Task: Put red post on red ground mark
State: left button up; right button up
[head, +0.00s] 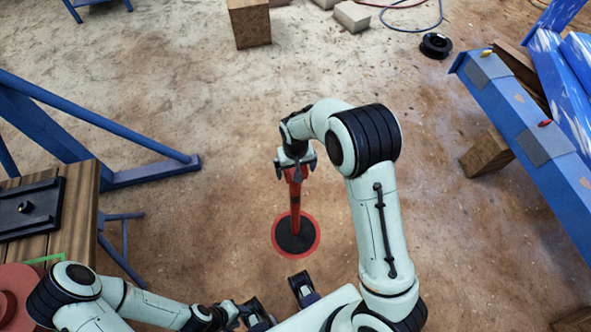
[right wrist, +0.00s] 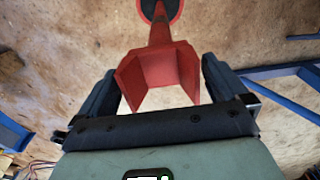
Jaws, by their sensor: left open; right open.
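The red post (head: 295,205) stands upright on a round black base (head: 297,243) in the head view. The base lies inside the red ground mark (head: 317,238), which shows as a red ring around it. My right gripper (head: 295,168) is over the post's top, jaws open, one finger on each side. In the right wrist view, the post's flared red head (right wrist: 160,70) is between the open fingers (right wrist: 160,88), with gaps visible at both sides. My left gripper (head: 238,314) is open and empty at the bottom of the head view, apart from the post.
A wooden bench (head: 75,235) with a black plate stands at left beside a blue frame (head: 150,175). A blue beam structure (head: 520,120) stands at right. A wooden block (head: 249,22) lies at the back. The floor around the mark is clear.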

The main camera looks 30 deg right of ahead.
notch_tip(320, 180, up, 10)
jog(key=p, duration=0.1)
jog(key=shift+r, duration=0.25)
dwell(0.4)
